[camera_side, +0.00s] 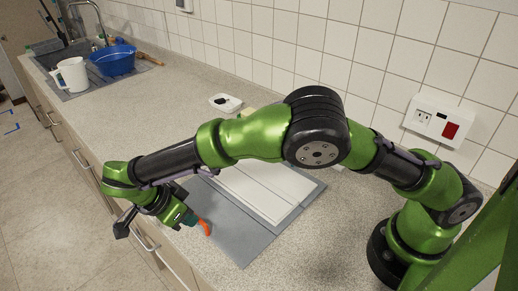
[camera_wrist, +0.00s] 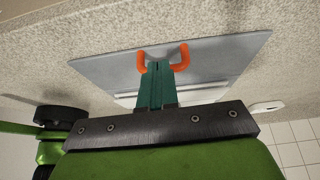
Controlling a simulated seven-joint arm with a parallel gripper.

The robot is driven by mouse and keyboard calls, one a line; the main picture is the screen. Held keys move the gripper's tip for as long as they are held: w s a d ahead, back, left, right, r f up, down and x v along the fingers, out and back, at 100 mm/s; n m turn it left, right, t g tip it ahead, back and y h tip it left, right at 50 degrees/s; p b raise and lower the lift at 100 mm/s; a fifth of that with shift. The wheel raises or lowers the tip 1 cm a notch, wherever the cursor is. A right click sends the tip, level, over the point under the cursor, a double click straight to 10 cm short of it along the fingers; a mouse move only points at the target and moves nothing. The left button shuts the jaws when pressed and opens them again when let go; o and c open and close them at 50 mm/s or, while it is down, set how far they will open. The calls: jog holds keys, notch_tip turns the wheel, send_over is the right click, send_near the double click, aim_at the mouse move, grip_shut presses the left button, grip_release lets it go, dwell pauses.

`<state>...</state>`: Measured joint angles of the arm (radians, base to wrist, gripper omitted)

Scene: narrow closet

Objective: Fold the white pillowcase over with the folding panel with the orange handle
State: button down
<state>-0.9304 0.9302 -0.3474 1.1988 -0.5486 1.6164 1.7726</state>
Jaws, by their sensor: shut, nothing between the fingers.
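The grey folding panel (camera_side: 231,232) lies flat on the counter in the side view, and it also shows in the wrist view (camera_wrist: 222,56). Its orange handle (camera_side: 204,227) stands at the panel's near left edge; in the wrist view the handle (camera_wrist: 183,57) curves up on both sides of my fingertips. The white pillowcase (camera_side: 262,185) lies flat on the grey board, partly hidden behind my arm. My gripper (camera_wrist: 157,68) has its green fingers shut with nothing between them. The fingertips are at the handle; I cannot tell whether they touch it.
A small white dish (camera_side: 225,103) with a dark thing in it sits behind my arm. A blue bowl (camera_side: 113,61) and a white jug (camera_side: 72,75) stand by the sink at the far left. The tiled wall (camera_side: 300,55) bounds the counter's back.

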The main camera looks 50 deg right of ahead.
dwell(0.4)
jog(key=v, duration=1.2)
